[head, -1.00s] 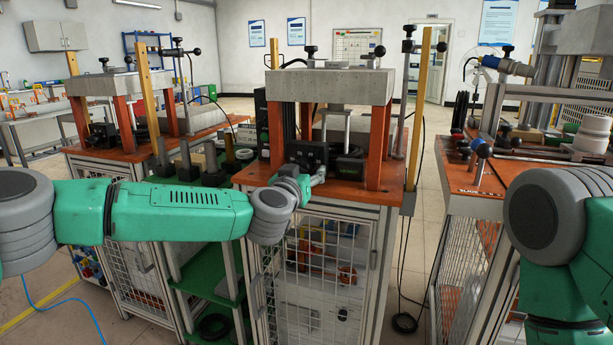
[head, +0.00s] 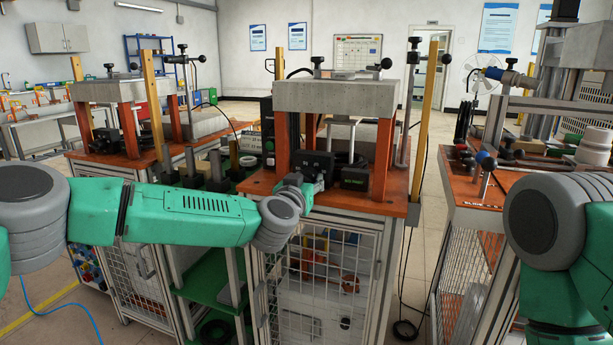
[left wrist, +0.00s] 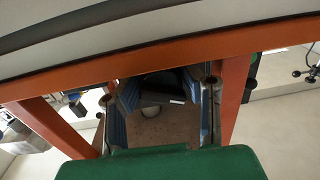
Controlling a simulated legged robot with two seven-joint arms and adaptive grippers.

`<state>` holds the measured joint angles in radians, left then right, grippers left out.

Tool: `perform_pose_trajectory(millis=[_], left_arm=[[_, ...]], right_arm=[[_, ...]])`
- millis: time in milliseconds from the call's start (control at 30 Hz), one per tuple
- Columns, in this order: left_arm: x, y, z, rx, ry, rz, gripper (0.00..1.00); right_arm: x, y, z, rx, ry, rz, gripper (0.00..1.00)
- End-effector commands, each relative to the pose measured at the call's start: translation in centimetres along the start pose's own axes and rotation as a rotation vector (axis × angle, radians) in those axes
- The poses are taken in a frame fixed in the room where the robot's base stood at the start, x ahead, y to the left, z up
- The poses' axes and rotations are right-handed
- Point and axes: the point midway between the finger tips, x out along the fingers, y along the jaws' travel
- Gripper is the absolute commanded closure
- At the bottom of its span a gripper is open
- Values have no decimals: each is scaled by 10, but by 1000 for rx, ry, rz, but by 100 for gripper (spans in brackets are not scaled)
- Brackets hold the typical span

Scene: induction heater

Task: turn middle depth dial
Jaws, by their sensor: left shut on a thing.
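My left gripper (head: 318,184) is at the front of the middle machine's orange top, by a black box (head: 316,165). A smaller black box with green lettering (head: 355,178) stands to the right of the gripper. In the left wrist view, the two blue-grey fingers (left wrist: 163,104) stand apart on either side of a dark block with a small white mark (left wrist: 163,98). The gripper is shut on this dark part; I cannot tell clearly that it is the depth dial. The dial's face does not show. My right gripper is out of view.
A grey slab (head: 335,97) on orange posts stands above the boxes and limits room overhead. A yellow upright (head: 424,115) rises at the machine's right side.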

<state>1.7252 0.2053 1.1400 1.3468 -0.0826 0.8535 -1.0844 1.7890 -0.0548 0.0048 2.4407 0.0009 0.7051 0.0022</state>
Motion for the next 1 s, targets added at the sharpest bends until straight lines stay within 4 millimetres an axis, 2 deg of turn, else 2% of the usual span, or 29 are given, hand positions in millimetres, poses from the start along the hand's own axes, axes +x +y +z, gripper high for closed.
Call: perform_pose_trajectory(millis=[33, 100, 267, 500, 700, 1000], left_arm=[[-2, 6, -1, 26, -9, 12, 95], [-2, 6, 0, 53, -9, 13, 95], [-2, 2, -2, 141, -2, 12, 95], [-2, 1, 0, 357, 7, 12, 95], [-2, -1, 3, 447, 12, 12, 95], [-2, -1, 4, 452, 12, 11, 95]], right_arm=[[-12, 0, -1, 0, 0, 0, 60], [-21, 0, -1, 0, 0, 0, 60], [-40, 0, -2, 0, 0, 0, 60], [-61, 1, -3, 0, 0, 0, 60], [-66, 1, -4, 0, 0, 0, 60], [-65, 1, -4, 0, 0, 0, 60]])
